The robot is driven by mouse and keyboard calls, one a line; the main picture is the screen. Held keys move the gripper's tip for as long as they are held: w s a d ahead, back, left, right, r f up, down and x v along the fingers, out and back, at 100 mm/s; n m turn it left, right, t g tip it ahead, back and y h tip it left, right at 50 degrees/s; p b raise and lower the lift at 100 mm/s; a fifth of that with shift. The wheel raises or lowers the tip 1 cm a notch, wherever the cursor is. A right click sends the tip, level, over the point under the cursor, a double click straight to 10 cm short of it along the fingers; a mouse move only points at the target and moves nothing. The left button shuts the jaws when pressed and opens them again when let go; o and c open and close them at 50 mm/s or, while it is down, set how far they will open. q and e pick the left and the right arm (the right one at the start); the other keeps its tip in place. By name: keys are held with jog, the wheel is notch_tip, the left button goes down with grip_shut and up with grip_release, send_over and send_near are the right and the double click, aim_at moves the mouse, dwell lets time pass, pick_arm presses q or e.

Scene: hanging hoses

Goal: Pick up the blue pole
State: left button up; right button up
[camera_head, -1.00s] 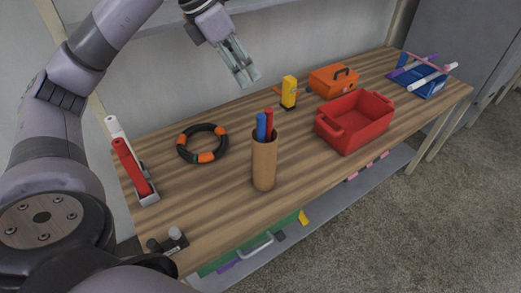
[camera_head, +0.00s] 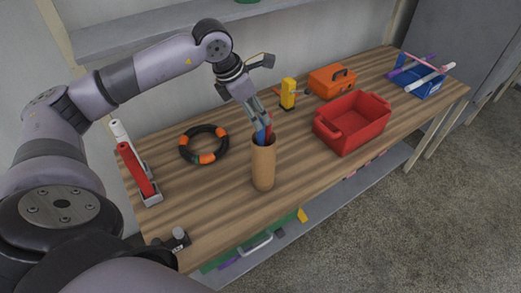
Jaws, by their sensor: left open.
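The blue pole (camera_head: 261,137) stands upright in a tan cylindrical holder (camera_head: 264,167) on the wooden table, with only its top part showing above the rim. A red pole (camera_head: 269,132) stands beside it in the same holder. My left gripper (camera_head: 262,121) points down right over the holder, with its open fingers at the tops of the poles. The fingers partly cover both poles, and I cannot tell whether they touch the blue one. My right gripper is not in view.
A black and orange ring (camera_head: 204,145) lies left of the holder. A red bin (camera_head: 352,123), a yellow tool (camera_head: 288,94) and an orange case (camera_head: 332,81) stand to the right and behind. A rack with red and white tubes (camera_head: 150,198) is at the left end.

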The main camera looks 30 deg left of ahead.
aim_at(261, 121)
pick_arm(q)
jog(key=p+x, duration=0.1)
jog(key=x, duration=0.2)
jog(key=shift+f+p, duration=0.15)
jog(key=shift+p, duration=0.15)
jog(key=shift+w+d+f, duration=0.1)
jog(key=shift+f, duration=0.2)
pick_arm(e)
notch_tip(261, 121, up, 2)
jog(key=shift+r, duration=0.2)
pick_arm(q)
jog(key=shift+c, duration=0.5)
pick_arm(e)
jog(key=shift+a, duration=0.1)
pick_arm(q)
jog(key=shift+c, duration=1.3)
grip_shut()
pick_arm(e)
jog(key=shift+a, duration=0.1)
